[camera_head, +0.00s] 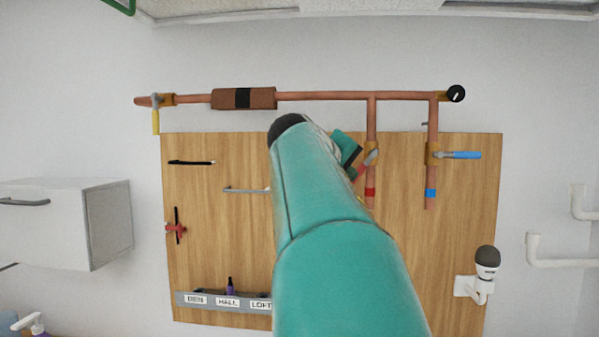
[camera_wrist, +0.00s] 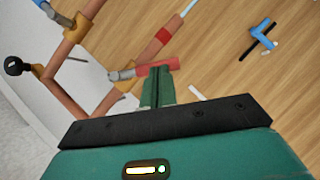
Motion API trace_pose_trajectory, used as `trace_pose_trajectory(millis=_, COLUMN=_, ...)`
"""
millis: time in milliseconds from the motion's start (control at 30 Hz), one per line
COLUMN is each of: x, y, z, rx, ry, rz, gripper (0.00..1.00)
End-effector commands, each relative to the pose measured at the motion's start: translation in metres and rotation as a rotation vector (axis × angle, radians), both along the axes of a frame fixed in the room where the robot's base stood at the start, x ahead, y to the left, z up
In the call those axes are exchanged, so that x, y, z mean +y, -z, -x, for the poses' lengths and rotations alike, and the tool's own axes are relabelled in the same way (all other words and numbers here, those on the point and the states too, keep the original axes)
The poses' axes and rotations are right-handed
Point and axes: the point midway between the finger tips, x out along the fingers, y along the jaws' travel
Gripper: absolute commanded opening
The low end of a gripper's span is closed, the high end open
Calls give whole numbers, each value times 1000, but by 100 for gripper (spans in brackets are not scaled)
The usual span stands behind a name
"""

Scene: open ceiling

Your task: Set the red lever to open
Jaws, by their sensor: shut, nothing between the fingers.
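The red lever (camera_wrist: 157,66) is a short red handle on a grey metal stem, on a copper pipe marked with a red band (camera_wrist: 163,35). It lies at a slant to its pipe, neither in line nor square across. In the head view the lever (camera_head: 356,174) is mostly hidden by my gripper (camera_head: 350,150). In the wrist view my gripper (camera_wrist: 158,72) is shut and empty, its fingertips at the middle of the red handle. I cannot tell whether they touch it.
A blue lever (camera_head: 466,155) sticks out sideways from the right pipe. A yellow lever (camera_head: 156,121) hangs at upper left. A black knob (camera_head: 456,93) ends the top pipe. The wooden board (camera_head: 465,215) carries a white holder (camera_head: 467,286) at lower right. A grey cabinet (camera_head: 65,222) is left.

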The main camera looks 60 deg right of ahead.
Motion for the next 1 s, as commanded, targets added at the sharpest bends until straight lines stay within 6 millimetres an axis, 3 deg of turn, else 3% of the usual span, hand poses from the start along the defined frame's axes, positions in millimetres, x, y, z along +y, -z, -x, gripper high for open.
trace_pose_trajectory(millis=667, x=-1, y=5, z=3, rx=74, ry=0, rz=36, gripper=0)
trace_pose_trajectory(millis=1000, x=-4, y=13, z=9, rx=204, ry=1, rz=101, gripper=0)
